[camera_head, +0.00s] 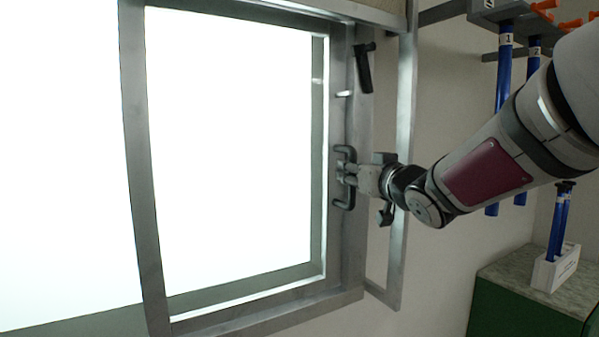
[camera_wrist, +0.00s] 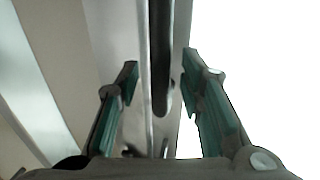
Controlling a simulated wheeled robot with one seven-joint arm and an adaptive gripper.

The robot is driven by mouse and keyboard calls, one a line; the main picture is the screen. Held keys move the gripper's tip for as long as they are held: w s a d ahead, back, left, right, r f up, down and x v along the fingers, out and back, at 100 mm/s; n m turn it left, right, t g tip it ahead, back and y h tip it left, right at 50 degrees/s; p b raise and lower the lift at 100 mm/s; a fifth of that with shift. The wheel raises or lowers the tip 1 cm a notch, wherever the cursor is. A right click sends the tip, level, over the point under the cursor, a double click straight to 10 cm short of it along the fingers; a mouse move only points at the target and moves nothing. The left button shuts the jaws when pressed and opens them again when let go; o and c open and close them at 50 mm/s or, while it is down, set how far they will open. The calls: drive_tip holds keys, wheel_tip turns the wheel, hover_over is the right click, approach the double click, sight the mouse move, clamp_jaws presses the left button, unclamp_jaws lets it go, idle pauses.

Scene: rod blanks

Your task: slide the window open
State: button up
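The window (camera_head: 140,160) has a grey metal frame with bright white panes. A dark C-shaped handle (camera_head: 344,203) sits on the right upright of the sash. My gripper (camera_head: 350,175) is at this handle, reaching in from the right. In the wrist view, its two teal-padded fingers stand apart on either side of the dark handle bar (camera_wrist: 160,50), with visible gaps at both sides. The fingers are open and do not appear to press on the bar. A black latch lever (camera_head: 364,70) is on the frame above the handle.
A grey outer frame rail (camera_head: 402,130) stands right of the sash. At the upper right, a wall rack (camera_head: 497,10) holds blue rods (camera_head: 503,75). A white holder (camera_head: 556,268) with blue rods stands on a green cabinet (camera_head: 510,310) at the lower right.

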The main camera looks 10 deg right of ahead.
drive_tip(key=shift+w+a, duration=0.1)
drive_tip(key=shift+w, duration=0.35)
clamp_jaws()
drive_tip(key=shift+s+a, duration=0.1)
drive_tip(key=shift+a, duration=0.05)
